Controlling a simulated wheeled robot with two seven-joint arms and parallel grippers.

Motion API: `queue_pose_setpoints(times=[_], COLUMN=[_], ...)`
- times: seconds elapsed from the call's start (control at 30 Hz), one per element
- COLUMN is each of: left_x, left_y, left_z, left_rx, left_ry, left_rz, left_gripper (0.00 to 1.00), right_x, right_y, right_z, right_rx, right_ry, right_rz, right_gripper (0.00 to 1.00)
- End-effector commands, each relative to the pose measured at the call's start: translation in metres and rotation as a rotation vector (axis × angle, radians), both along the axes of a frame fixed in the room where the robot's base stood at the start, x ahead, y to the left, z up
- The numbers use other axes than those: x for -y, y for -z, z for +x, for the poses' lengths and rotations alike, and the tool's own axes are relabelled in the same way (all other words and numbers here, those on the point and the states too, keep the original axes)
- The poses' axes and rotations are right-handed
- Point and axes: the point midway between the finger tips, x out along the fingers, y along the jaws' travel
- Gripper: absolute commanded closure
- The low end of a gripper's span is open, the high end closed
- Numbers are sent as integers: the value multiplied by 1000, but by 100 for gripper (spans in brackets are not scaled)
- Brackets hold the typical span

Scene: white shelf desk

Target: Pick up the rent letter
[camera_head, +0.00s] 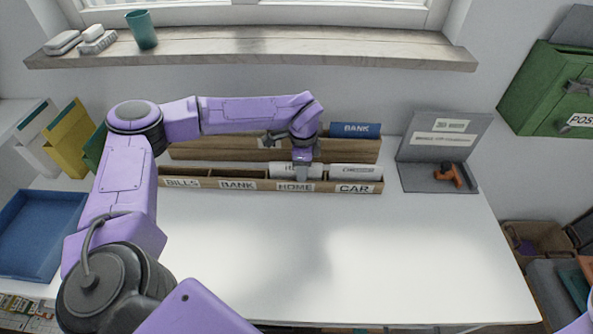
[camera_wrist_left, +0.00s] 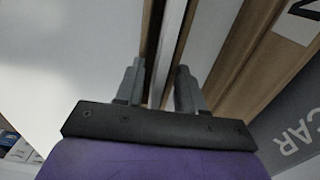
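A pale letter (camera_head: 283,170) with printing too small to read stands in the HOME compartment of the front wooden sorter (camera_head: 226,184); I cannot tell whether it is the rent letter. My left gripper (camera_head: 302,173) reaches down into that compartment, partly covering the letter. In the left wrist view its fingers (camera_wrist_left: 160,82) are apart, with a white upright edge (camera_wrist_left: 168,45), likely a letter, and a dark gap between them. I cannot tell whether they touch it. My right gripper is out of view.
More pale letters (camera_head: 355,171) stand in the CAR compartment. Behind is a second wooden sorter (camera_head: 350,149) with a blue BANK card (camera_head: 355,130). A grey stand (camera_head: 440,150) is at right, a blue tray (camera_head: 42,235) at left. The front desk surface (camera_head: 390,250) is clear.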

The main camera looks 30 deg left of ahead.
Motion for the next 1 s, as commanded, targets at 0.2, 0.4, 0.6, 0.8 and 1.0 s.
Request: queue_pose_setpoints(times=[0.2,0.4,0.6,0.8,1.0], left_x=[0,0,0,0,18], left_y=[1,1,0,-14,-50], left_z=[0,0,0,1,-7], left_rx=[1,1,1,4,7], left_ry=[0,1,1,1,5], left_rz=[0,1,1,0,0], left_gripper=[71,100,100,100,100], right_x=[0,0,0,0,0], right_y=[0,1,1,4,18], right_z=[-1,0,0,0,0], right_rx=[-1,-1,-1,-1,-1], right_ry=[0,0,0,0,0], right_rz=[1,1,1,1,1], right_gripper=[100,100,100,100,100])
